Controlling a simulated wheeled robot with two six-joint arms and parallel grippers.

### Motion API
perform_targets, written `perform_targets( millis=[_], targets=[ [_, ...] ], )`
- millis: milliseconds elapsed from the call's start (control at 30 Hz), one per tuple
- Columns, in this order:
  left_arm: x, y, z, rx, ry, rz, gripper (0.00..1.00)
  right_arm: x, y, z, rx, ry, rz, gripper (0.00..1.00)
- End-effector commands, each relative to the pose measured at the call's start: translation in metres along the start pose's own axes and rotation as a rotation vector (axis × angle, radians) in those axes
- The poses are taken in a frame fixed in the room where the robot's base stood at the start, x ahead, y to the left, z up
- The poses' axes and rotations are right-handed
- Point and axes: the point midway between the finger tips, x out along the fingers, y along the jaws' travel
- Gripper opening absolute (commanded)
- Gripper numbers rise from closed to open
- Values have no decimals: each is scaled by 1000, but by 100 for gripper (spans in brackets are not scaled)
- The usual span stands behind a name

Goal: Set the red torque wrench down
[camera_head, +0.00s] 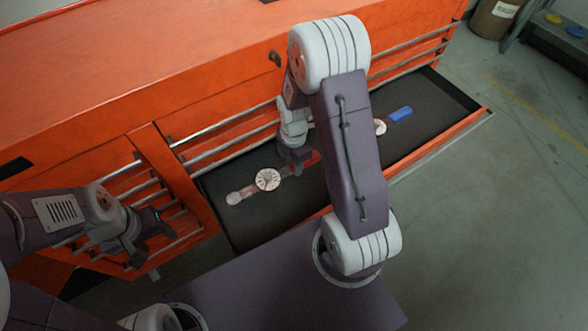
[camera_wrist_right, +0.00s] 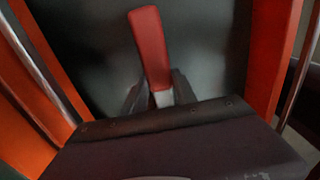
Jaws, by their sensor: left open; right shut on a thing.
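The red torque wrench (camera_head: 267,180) has a round white dial, a metal head at its left end and a red handle, which also shows in the right wrist view (camera_wrist_right: 150,45). It is over the black floor of the open drawer (camera_head: 238,217). My right gripper (camera_head: 296,163) is shut on it between dial and handle; its fingers show at either side of the wrench in the right wrist view (camera_wrist_right: 160,93). I cannot tell whether the wrench touches the drawer floor. My left gripper (camera_head: 152,234) is open and empty, left of the drawer.
A blue-handled wrench (camera_head: 401,115) with a dial lies at the right in the drawer, partly hidden by my right arm. The orange cabinet (camera_head: 130,65) stands behind. Drawer floor between the wrenches is partly hidden. A brown bin (camera_head: 493,20) stands at the top right.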

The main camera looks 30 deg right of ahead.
Motion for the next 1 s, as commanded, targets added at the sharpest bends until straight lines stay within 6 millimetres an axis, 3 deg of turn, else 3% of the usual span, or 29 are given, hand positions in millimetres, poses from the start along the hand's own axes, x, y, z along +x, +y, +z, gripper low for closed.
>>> perform_targets(
  millis=[167, 533, 567, 600, 633, 900, 1000],
  targets=[
    [17, 0, 2, 0, 0, 0, 55, 32, 0, 0, 0, 0, -1, 0],
    [16, 0, 2, 0, 0, 0, 55, 35, 0, 0, 0, 0, 1, 0],
    [16, 0, 2, 0, 0, 0, 55, 35, -1, 0, 0, 0, -1, 39],
    [16, 0, 2, 0, 0, 0, 55, 35, -1, 0, 0, 0, -1, 50],
    [16, 0, 2, 0, 0, 0, 55, 35, -1, 0, 0, 0, -1, 55],
    [16, 0, 2, 0, 0, 0, 55, 34, -1, 0, 0, 0, 0, 55],
    [11, 0, 1, 0, 0, 0, 55, 25, 0, 0, 0, 0, 2, 55]
  ],
)
